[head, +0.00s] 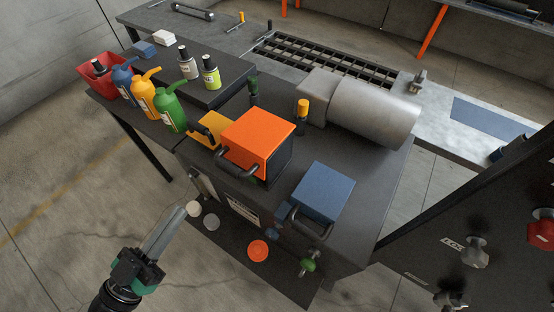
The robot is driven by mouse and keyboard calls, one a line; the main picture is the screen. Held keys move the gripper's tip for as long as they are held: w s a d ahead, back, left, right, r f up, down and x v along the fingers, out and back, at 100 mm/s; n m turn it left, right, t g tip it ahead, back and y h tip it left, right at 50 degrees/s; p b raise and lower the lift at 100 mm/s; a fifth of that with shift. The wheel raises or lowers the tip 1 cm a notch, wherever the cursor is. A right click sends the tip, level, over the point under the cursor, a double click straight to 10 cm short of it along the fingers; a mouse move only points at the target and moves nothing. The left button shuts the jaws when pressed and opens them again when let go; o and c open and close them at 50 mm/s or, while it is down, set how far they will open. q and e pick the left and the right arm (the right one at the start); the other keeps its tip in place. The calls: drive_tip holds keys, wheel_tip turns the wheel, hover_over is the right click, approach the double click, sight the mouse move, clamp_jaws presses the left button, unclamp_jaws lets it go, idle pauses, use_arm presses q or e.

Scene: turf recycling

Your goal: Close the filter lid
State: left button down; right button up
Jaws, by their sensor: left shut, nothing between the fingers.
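I cannot tell for certain which part is the filter lid. Two handled covers stand on the dark machine top (366,171): an orange box-shaped one (262,135) with a black handle at its front, and a blue one (323,188) with a dark handle, nearer and to its right. My left gripper (184,211) is at the lower left of the head view, in front of the machine's front side and below the covers. Its fingers are together and empty, apart from both covers. My right gripper is not in view.
A grey motor cylinder (374,112) lies behind the covers. Oil cans, including a green one (170,111), and a red bin (97,73) stand on the left. A dark panel with knobs (475,252) fills the lower right. Open floor lies left of the machine.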

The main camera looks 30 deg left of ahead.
use_arm(q)
drive_tip(key=w+f+p, duration=0.1)
drive_tip(key=w, duration=1.1)
drive_tip(key=shift+d+f, duration=0.15)
drive_tip(key=shift+d, duration=0.05)
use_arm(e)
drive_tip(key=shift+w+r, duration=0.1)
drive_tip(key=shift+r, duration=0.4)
use_arm(q)
drive_tip(key=shift+s, duration=0.1)
